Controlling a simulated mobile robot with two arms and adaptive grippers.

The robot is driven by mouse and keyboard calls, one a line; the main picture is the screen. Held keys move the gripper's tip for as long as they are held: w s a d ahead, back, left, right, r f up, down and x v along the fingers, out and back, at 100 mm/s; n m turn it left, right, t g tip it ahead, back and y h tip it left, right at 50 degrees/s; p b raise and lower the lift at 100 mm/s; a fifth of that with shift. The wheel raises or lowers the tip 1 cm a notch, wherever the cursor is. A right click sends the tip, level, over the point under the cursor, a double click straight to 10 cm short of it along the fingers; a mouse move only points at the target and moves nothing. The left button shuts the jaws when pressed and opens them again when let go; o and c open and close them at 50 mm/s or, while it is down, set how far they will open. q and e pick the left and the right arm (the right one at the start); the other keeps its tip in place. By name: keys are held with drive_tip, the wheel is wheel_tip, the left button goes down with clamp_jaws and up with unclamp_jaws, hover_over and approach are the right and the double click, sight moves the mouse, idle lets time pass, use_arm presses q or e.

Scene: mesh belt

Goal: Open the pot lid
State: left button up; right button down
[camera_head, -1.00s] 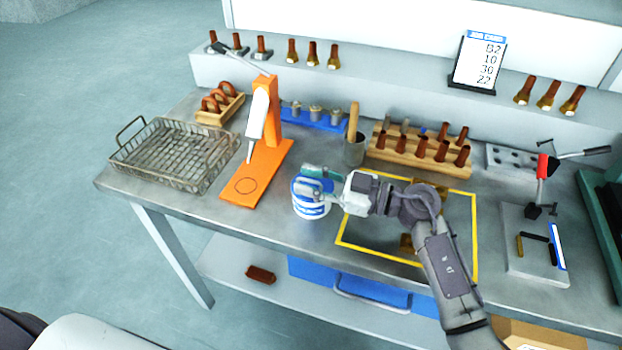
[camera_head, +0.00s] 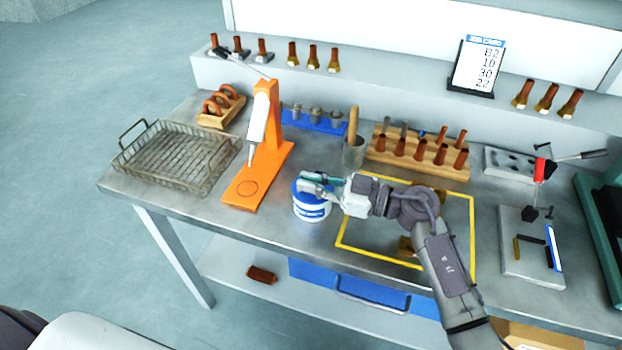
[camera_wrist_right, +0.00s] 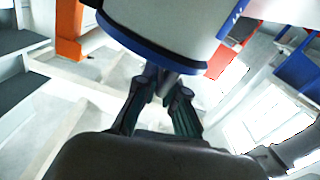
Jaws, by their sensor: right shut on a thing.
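A small white pot (camera_head: 312,211) with a blue band stands on the grey workbench, left of the yellow frame. Its blue lid is mostly hidden under my gripper in the head view. My right gripper (camera_head: 310,183) reaches in from the right, over the top of the pot. In the right wrist view the white pot body (camera_wrist_right: 175,22) fills the top, with the blue lid rim (camera_wrist_right: 150,53) below it. There my right gripper (camera_wrist_right: 168,88) is shut on the dark lid knob. The lid sits against the pot with no gap visible. My left gripper is not in view.
An orange stand (camera_head: 265,165) is close left of the pot, with a wire basket (camera_head: 150,177) beyond. A grey cup (camera_head: 354,152) with a wooden handle and a wooden rack (camera_head: 385,152) stand behind. A press (camera_head: 530,240) is at right.

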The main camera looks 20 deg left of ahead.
drive_tip(key=w+r+m+p, duration=0.1)
drive_tip(key=m+p, duration=0.1)
drive_tip(key=p, duration=0.1)
drive_tip(key=w+r+m+p, duration=0.1)
drive_tip(key=p, duration=0.2)
drive_tip(key=r+m+p, duration=0.1)
drive_tip(key=m+p, duration=0.1)
drive_tip(key=p, duration=0.2)
drive_tip(key=shift+w+r+m, duration=0.3)
drive_tip(key=shift+w, duration=0.1)
drive_tip(key=shift+w+r+m+p, duration=0.2)
drive_tip(key=shift+w+m+p, duration=0.35)
drive_tip(key=shift+m, duration=0.35)
drive_tip(key=shift+w+d+r+m, duration=0.1)
drive_tip(key=shift+w+m, duration=0.45)
drive_tip(key=shift+m, duration=0.25)
drive_tip(key=shift+w+m, duration=0.65)
drive_tip(key=shift+m, duration=0.35)
drive_tip(key=shift+w+d+f+m+b, duration=0.15)
drive_tip(key=shift+w+m+b, duration=0.15)
drive_tip(key=shift+w+m, duration=0.55)
drive_tip(key=shift+w+a+f+m+b, duration=0.2)
drive_tip(key=shift+w+m, duration=0.25)
drive_tip(key=shift+m, duration=0.75)
drive_tip(key=shift+w+d+f+m+b, duration=0.15)
drive_tip(key=shift+w+m+b, duration=0.2)
drive_tip(key=shift+w+m, duration=0.5)
drive_tip(key=shift+s+m, duration=0.15)
drive_tip(key=shift+m, duration=0.15)
